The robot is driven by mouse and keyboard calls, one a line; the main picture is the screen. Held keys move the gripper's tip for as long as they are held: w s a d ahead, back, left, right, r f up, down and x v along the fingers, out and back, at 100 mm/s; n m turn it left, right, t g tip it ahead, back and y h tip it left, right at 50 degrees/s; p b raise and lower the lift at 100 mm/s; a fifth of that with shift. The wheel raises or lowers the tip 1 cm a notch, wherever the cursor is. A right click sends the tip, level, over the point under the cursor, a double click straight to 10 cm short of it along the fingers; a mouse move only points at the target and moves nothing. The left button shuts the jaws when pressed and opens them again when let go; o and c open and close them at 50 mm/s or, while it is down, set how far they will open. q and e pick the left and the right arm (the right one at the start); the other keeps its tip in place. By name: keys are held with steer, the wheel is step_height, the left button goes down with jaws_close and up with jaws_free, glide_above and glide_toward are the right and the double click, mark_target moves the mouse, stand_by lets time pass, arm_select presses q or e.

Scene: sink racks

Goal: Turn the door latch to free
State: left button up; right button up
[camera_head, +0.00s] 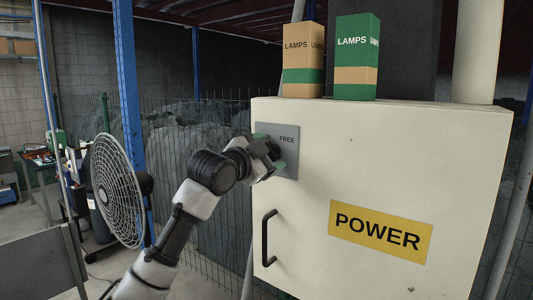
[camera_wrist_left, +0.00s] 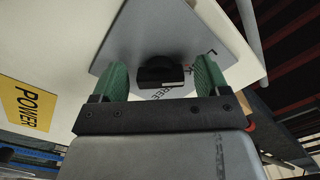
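The door latch is a black knob (camera_wrist_left: 160,72) on a grey plate (camera_head: 290,170), near the upper left of the cream cabinet door (camera_head: 345,160). The plate also shows in the left wrist view (camera_wrist_left: 222,35). The word FREE is printed on the plate; in the wrist view it is partly covered by the knob. My left gripper (camera_head: 272,153) is at the plate and hides the knob in the head view. In the wrist view its green-padded fingers (camera_wrist_left: 162,66) are open, one on each side of the knob, with gaps on both sides. My right gripper is not in view.
A black bar handle (camera_head: 267,238) is on the door below the latch. A yellow POWER sign (camera_head: 380,231) is to its right. Two lamp boxes (camera_head: 303,62) (camera_head: 357,58) stand on the cabinet top. A fan (camera_head: 117,190) and wire fence (camera_head: 215,235) are to the left.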

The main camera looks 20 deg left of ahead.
arm_select(q)
steer(key=c, duration=0.9)
steer(key=shift+o, duration=0.2)
steer(key=shift+m, duration=0.4)
steer(key=shift+r+m, duration=0.2)
steer(key=shift+m, duration=4.05)
steer(key=shift+r+m, duration=0.15)
steer(key=shift+m, duration=4.1)
steer(key=o, duration=0.9)
